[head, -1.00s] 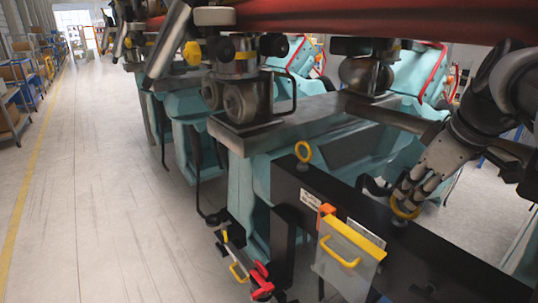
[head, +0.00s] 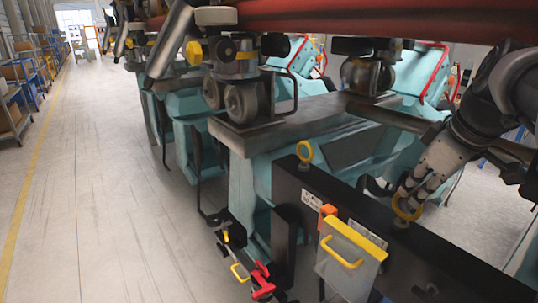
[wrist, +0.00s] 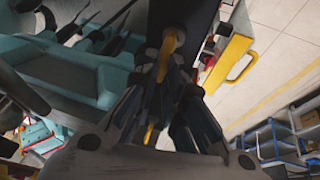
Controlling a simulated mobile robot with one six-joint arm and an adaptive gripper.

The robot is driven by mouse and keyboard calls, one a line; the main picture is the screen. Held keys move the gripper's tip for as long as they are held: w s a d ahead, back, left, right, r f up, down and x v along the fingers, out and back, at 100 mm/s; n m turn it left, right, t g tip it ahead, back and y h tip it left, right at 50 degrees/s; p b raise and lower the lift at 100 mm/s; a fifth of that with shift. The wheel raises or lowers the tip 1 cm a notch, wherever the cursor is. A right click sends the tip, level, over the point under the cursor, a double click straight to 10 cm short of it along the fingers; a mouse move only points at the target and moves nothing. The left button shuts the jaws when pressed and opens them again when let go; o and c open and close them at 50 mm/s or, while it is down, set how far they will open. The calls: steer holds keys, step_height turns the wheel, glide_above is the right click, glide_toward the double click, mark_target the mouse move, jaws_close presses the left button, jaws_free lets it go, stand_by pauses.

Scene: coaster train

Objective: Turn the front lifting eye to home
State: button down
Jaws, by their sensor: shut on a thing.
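Two yellow lifting eyes stand on the black beam (head: 340,215). One lifting eye (head: 304,152) is free, upright at the beam's far left end. The other lifting eye (head: 408,212) is nearer the right, on a grey base. My gripper (head: 408,196) comes down from the upper right and is shut on this right eye, its fingers covering part of the ring. In the wrist view my gripper's fingers (wrist: 168,75) are close together, with yellow showing beyond and between them. I cannot tell any home mark for the eye.
A grey box with a yellow handle (head: 345,262) hangs on the beam's front, beside an orange block (head: 327,212). A red-handled clamp (head: 262,282) is low at the left. Teal coaster cars and a red rail (head: 350,20) close in above. The floor at left is free.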

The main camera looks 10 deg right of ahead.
steer(key=shift+m, duration=0.3)
